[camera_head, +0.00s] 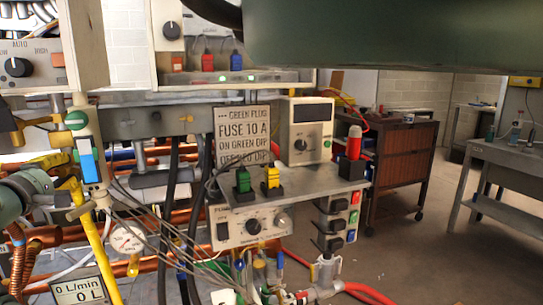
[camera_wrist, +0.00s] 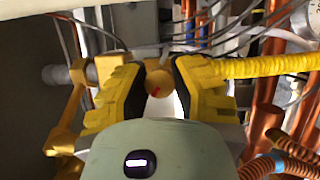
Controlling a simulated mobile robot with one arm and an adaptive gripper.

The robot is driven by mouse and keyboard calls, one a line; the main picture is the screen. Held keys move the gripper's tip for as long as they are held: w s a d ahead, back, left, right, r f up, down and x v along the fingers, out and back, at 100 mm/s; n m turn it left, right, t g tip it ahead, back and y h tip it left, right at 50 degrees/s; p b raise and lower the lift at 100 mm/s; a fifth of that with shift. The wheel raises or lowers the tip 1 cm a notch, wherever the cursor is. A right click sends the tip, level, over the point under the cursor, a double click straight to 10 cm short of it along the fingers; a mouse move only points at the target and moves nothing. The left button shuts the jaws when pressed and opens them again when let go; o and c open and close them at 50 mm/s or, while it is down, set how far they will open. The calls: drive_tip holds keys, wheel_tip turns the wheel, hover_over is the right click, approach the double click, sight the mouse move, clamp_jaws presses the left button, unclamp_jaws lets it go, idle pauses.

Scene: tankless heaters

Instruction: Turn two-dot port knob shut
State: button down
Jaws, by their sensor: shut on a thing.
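In the wrist view, my gripper (camera_wrist: 160,85) has yellow fingers with black pads on both sides of a small round brass-coloured knob (camera_wrist: 157,82) with a red mark. The fingers are shut on it. Much of the knob and its fitting is hidden by the fingers. I cannot make out any dots on the port, nor read how far the knob is turned. In the head view, the gripper is at the far left edge, by the yellow hose (camera_head: 96,245); its fingertips are not clear there.
The yellow ribbed hose also shows in the wrist view (camera_wrist: 265,65). Copper pipes (camera_wrist: 265,85) and grey cables crowd the grip. A flow display reading 0 L (camera_head: 78,291) and a round gauge (camera_head: 127,239) sit close by. Open floor lies right.

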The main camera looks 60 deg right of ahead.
drive_tip(key=m+y, duration=0.1)
drive_tip(key=m, duration=0.1)
drive_tip(key=m+g+y+b, duration=0.1)
drive_tip(key=m, duration=0.2)
drive_tip(key=shift+f, duration=0.25)
idle(1.2)
drive_tip(key=c, duration=1)
unclamp_jaws()
drive_tip(key=shift+d, duration=0.2)
drive_tip(key=shift+o, duration=1.3)
drive_tip(key=shift+a, duration=0.1)
drive_tip(key=shift+r, duration=0.2)
